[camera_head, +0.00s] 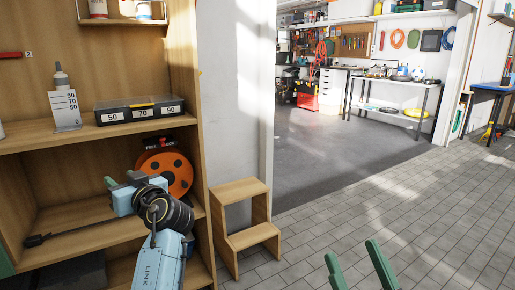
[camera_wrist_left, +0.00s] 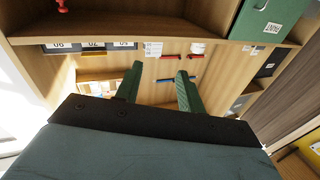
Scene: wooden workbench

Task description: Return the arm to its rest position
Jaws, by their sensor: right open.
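My left arm (camera_head: 160,265) comes up from the bottom of the head view, in front of the shelf's lower compartment. My left gripper (camera_head: 110,182) is mostly hidden behind its own wrist there, with only a bit of green finger showing. In the left wrist view its two green fingers (camera_wrist_left: 160,72) stand apart with nothing between them. My right gripper (camera_head: 354,256) shows at the bottom edge of the head view as two green fingertips, spread and empty above the tiled floor.
A wooden shelf unit (camera_head: 202,120) fills the left. It holds a black case labelled 50, 70, 90 (camera_head: 140,109), a white numbered stand (camera_head: 65,110) and an orange disc (camera_head: 178,172) close behind my left wrist. A wooden step stool (camera_head: 240,190) stands beside it. The tiled floor right is clear.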

